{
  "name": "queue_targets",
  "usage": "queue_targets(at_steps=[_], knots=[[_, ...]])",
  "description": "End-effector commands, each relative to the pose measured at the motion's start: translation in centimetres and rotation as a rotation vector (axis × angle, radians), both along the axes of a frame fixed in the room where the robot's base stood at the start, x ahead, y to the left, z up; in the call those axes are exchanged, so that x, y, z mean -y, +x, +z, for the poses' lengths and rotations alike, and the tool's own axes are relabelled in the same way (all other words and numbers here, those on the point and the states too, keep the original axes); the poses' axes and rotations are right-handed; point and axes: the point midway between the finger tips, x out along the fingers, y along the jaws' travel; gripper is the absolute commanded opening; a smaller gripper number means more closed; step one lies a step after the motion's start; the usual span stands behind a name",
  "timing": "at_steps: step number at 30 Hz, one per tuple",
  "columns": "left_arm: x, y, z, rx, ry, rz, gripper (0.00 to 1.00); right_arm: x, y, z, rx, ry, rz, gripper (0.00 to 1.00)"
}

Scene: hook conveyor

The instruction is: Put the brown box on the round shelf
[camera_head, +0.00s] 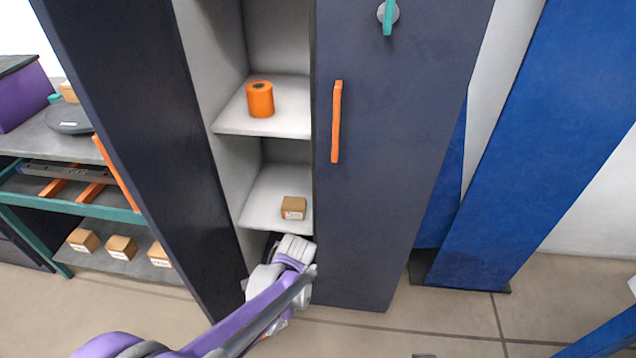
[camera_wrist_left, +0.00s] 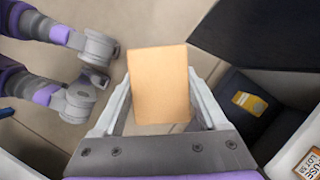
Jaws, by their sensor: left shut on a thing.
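In the left wrist view, my left gripper (camera_wrist_left: 160,88) is shut on a brown box (camera_wrist_left: 158,72), which sits between its fingers. In the head view, my left gripper (camera_head: 293,252) is low at the open cabinet's front, below its lower visible shelf. The held box is hidden there. No shelf with a round outline shows. The middle shelf (camera_head: 230,124) bears a round orange roll (camera_head: 260,99) and has bare room. The shelf below (camera_head: 257,215) bears another small brown box (camera_head: 293,208).
The dark cabinet door (camera_head: 385,150) with an orange handle (camera_head: 336,120) stands right of the opening. The dark side panel (camera_head: 150,150) bounds it left. A rack (camera_head: 125,213) with several small boxes stands at left. Blue panels (camera_head: 540,150) stand at right.

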Motion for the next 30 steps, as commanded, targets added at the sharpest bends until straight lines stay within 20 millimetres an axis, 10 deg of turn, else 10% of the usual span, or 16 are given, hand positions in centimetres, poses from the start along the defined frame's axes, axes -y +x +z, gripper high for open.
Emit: queue_targets(at_steps=[15,30], knots=[[-5.1,9.7,8.4,-0.001,-0.001,0.939,0.10,0.0,0.0,0.0,0.000,0.000,0.000,0.47],[-5.8,9.2,13.7,0.004,-0.003,1.058,0.10,0.0,-0.5,8.2,0.028,0.000,0.000,0.47]])
